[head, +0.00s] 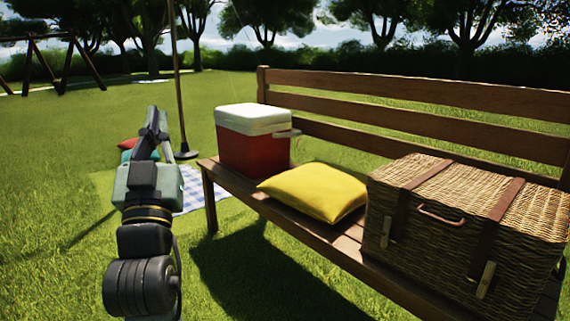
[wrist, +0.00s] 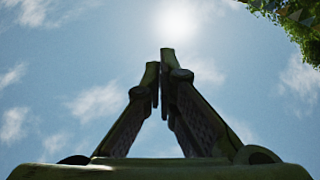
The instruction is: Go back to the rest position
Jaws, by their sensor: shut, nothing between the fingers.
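My gripper (head: 155,122) is at the left of the head view, raised above the grass and pointing up. It is apart from the bench and everything on it. In the wrist view its two fingers (wrist: 162,62) come together at the tips against the sky, with nothing held between them.
A wooden bench (head: 420,92) fills the right side. On its seat are a red cooler with a white lid (head: 250,140), a yellow cushion (head: 315,191) and a wicker basket (head: 465,230). A pole (head: 177,80) stands behind my gripper. A checked blanket (head: 195,190) lies on the grass.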

